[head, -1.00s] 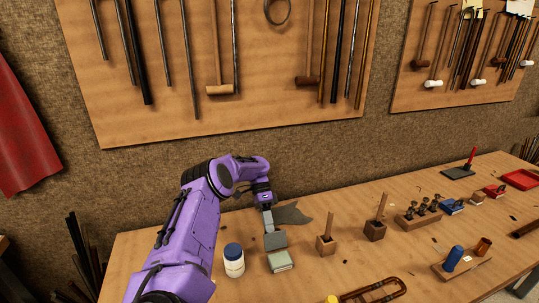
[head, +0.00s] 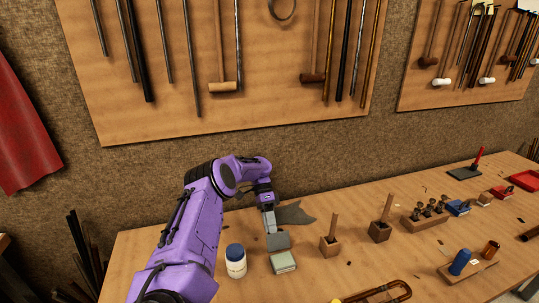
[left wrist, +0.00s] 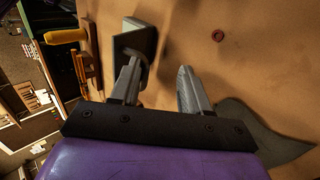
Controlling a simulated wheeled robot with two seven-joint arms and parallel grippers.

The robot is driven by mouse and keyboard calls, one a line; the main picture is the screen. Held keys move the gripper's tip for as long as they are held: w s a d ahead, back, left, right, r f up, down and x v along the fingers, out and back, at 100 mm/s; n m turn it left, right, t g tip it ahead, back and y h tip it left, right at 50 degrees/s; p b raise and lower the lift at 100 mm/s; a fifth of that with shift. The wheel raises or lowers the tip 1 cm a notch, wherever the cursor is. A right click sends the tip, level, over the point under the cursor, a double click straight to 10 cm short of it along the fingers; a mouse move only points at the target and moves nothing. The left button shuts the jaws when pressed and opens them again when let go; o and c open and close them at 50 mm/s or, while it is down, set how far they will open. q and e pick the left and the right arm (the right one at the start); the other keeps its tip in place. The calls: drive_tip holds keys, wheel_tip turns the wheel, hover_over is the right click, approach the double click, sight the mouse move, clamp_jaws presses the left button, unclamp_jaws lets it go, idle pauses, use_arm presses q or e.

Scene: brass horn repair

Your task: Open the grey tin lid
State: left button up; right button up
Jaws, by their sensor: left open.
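The small grey tin (head: 284,264) stands on the bench below my left gripper in the head view. Its grey lid (head: 279,241) stands up at the tin's back edge, so the tin looks open, with a pale top face showing. My left gripper (head: 270,228) is just behind the lid, fingers pointing down. In the left wrist view the gripper (left wrist: 157,75) is open, with a clear gap between the fingers. One finger overlaps the dark grey-green lid (left wrist: 138,38); I cannot tell whether they touch. My right gripper is not in view.
A white bottle with a blue cap (head: 236,261) stands close left of the tin. A flat grey pointed sheet (head: 296,214) lies behind the gripper. Wooden blocks with upright sticks (head: 331,248) stand to the right. A brass tube (head: 387,292) lies in front.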

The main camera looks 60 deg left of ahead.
use_arm(q)
drive_tip(key=shift+r, duration=0.1)
drive_tip(key=shift+r, duration=0.1)
idle(0.6)
drive_tip(key=shift+r, duration=0.3)
drive_tip(key=s+d+r+p, duration=0.2)
drive_tip(key=s+d+r, duration=0.6)
drive_tip(key=d+r, duration=0.3)
drive_tip(key=shift+s+r, duration=0.35)
drive_tip(key=shift+r, duration=0.25)
